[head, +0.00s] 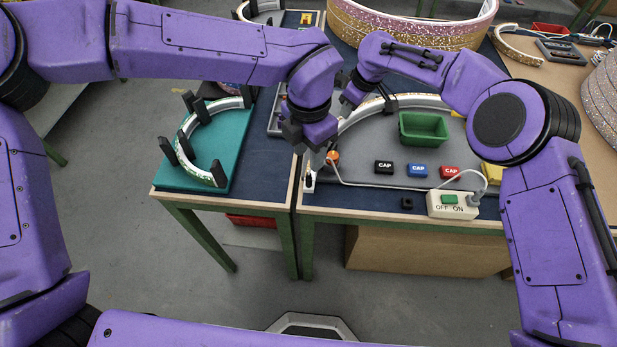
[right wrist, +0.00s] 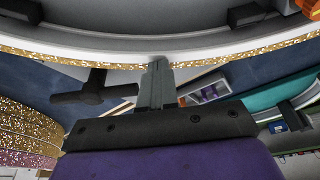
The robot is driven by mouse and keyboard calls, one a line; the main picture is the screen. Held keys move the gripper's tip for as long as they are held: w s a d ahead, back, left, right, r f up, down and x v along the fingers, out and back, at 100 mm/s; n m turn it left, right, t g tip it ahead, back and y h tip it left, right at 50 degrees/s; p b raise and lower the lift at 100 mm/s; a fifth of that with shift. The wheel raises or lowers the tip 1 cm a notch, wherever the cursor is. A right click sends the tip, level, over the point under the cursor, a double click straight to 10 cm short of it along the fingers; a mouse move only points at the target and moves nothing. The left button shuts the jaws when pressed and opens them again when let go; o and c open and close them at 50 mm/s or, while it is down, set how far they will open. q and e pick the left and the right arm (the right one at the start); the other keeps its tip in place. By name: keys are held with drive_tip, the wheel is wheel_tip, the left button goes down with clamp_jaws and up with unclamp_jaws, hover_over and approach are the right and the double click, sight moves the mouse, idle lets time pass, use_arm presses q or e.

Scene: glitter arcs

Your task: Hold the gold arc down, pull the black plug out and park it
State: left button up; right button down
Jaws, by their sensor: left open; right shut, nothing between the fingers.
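The gold arc (head: 415,100), a pale curved band, lies on the grey board at the right table; its gold glitter edge (right wrist: 240,53) crosses the right wrist view. My right gripper (right wrist: 158,66) is shut and empty, its fingertips at that edge; I cannot tell whether they touch. In the head view it is mostly hidden behind my arms. My left gripper (head: 309,164) is open and points down over the arc's front left end. A small black piece, perhaps the black plug (head: 309,182), shows just below its fingers. The fingers hide part of that end.
Black, blue and red caps (head: 418,170) and a green bin (head: 424,128) are on the grey board. A switch box (head: 452,205) with a white cable and a small black block (head: 407,203) are at the front edge. A teal board (head: 200,150) with another arc stands left.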

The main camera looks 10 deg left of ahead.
sight(309, 175)
use_arm(q)
wheel_tip(309, 175, down, 9)
idle(0.4)
idle(0.8)
clamp_jaws()
